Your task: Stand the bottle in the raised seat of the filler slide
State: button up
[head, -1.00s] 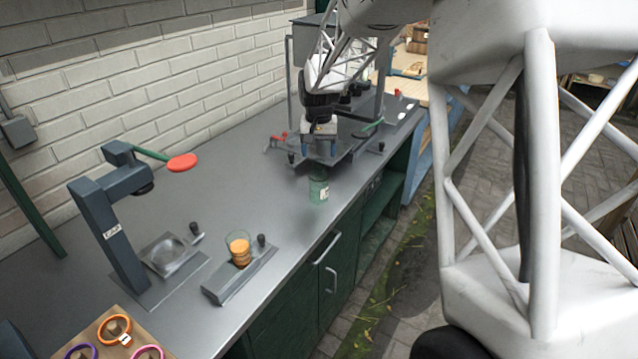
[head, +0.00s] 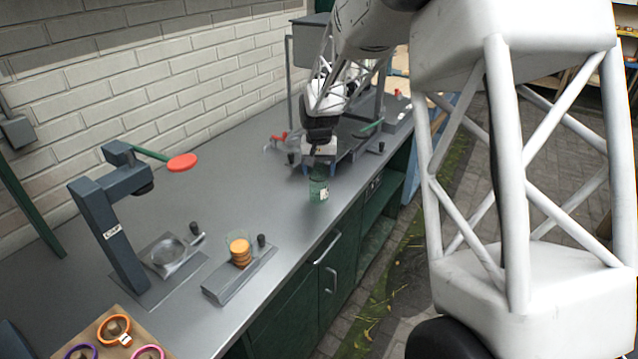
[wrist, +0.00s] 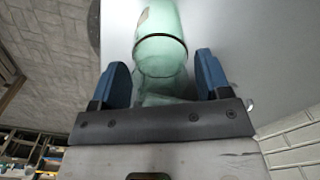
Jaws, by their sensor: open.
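The bottle (head: 319,190) is pale green clear glass with a light label and stands upright on the grey counter near its front edge. In the wrist view the bottle (wrist: 160,50) lies between the two blue fingers, with gaps on both sides. My gripper (head: 319,170) is open, right at the bottle's upper part; its fingers also show in the wrist view (wrist: 161,62). Behind my gripper is a dark machine platform (head: 345,157) under a grey frame, likely the filler slide. My arm hides much of it, and I cannot make out the raised seat.
A dark press (head: 108,235) marked CAP with a red-ended lever stands at left. A glass of orange discs (head: 240,252) sits on a grey block (head: 228,283). Colored rings (head: 115,328) lie on a board in front. The counter between the block and the bottle is clear.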

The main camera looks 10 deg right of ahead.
jog(key=c, duration=0.7)
jog(key=shift+r, duration=0.25)
jog(key=shift+c, duration=0.8)
jog(key=shift+r, duration=1.25)
jog(key=shift+r, duration=0.1)
jog(key=w+d+r, duration=0.3)
jog(key=w+r, duration=0.5)
jog(key=w+d+r, duration=0.3)
jog(key=w+r, duration=0.4)
jog(key=w, duration=0.2)
jog(key=shift+d+r, duration=0.3)
jog(key=shift+r, duration=0.05)
